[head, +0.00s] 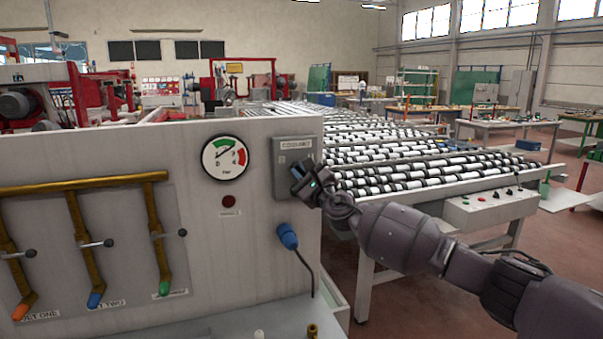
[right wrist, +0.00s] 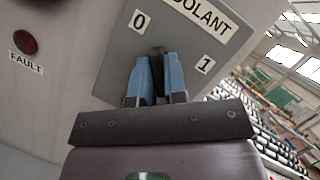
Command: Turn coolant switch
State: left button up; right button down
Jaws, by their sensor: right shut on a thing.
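The coolant switch box is a grey plate labelled COOLANT (head: 294,146) on the right end of the machine's pale front panel. In the right wrist view the plate (right wrist: 112,72) carries a 0 mark on the left and a 1 mark on the right. A dark switch knob (right wrist: 157,55) stands between the marks, partly hidden by the fingers. My right gripper (head: 304,180) is at the box, its two blue fingers (right wrist: 156,82) shut on the knob. The knob's exact pointing direction is hard to tell. My left gripper is not in view.
A round pressure gauge (head: 225,158) and a red fault lamp (head: 228,201) sit left of the box. A blue plug (head: 287,236) with a cable is below it. Brass pipes with levers (head: 85,184) are at the left. A roller conveyor (head: 420,172) stretches behind my right arm.

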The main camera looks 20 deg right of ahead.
jog(key=c, duration=1.2)
grip_release()
jog(key=shift+o, duration=0.2)
jog(key=b+v, duration=0.1)
jog(key=v, duration=0.9)
jog(key=shift+s, duration=0.35)
jog(key=shift+d+f, duration=0.1)
